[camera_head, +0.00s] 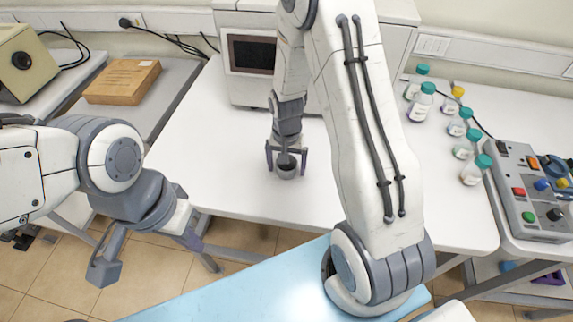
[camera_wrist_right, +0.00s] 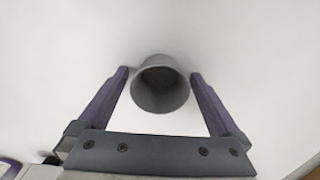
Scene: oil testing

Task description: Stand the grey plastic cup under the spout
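The grey plastic cup (camera_head: 287,170) stands upright on the white table, in front of the white machine (camera_head: 250,90). My right gripper (camera_head: 287,150) reaches down over it with one finger on each side. In the right wrist view the cup (camera_wrist_right: 160,108) is between the two purple-grey fingers of my right gripper (camera_wrist_right: 159,73), with a small gap on both sides. That gripper is open. My left gripper (camera_head: 152,256) is open and empty, low at the left in front of the table. The spout is not visible; my right arm covers part of the machine.
Several bottles with teal or yellow caps (camera_head: 420,103) stand on the right of the table (camera_head: 225,160). A grey control box with coloured buttons (camera_head: 535,190) is at the far right. A brown box (camera_head: 122,82) lies on the left side table. The table left of the cup is clear.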

